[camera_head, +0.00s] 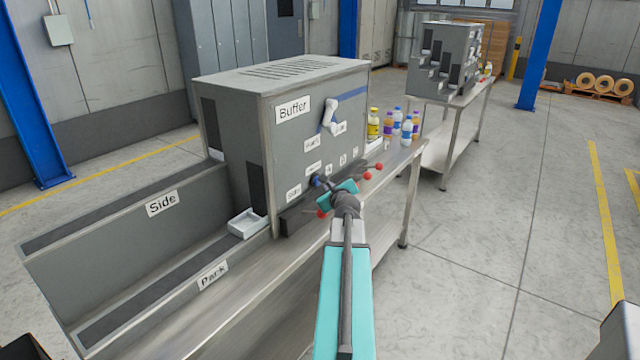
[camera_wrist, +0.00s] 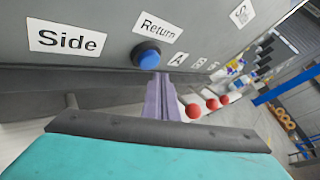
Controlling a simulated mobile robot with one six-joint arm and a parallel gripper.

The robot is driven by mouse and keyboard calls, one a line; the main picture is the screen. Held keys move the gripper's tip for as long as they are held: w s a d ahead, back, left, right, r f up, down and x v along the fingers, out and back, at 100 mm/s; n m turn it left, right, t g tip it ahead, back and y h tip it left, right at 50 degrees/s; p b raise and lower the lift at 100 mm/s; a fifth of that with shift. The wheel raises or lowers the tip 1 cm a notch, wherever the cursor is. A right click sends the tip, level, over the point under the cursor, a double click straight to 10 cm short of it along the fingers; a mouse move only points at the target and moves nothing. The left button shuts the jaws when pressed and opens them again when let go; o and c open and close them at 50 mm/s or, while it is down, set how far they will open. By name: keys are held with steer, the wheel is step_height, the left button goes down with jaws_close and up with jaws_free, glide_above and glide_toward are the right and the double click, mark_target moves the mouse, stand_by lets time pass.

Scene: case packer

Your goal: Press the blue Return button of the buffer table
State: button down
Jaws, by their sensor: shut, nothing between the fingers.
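The blue Return button (camera_wrist: 148,56) sits on the grey front face of the buffer machine, below the "Return" label (camera_wrist: 161,28) in the wrist view. In the head view the button (camera_head: 318,181) shows as a small blue spot just beyond my arm's end. My gripper (camera_wrist: 156,82) is shut and empty. Its fingertips are at the lower edge of the button in the wrist view; I cannot tell whether they touch it. In the head view my gripper (camera_head: 325,186) is close to the front face of the buffer machine (camera_head: 235,110).
A "Side" label (camera_wrist: 67,39) is left of the button. Several red-knobbed levers (camera_wrist: 193,111) stick out to the right, close to my gripper. Bottles (camera_head: 388,125) stand on the right end of the table (camera_head: 290,285). A white tray (camera_head: 248,223) sits left.

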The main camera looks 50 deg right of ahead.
steer(key=shift+s, duration=0.1)
steer(key=shift+s+b, duration=0.85)
steer(key=shift+s, duration=2.05)
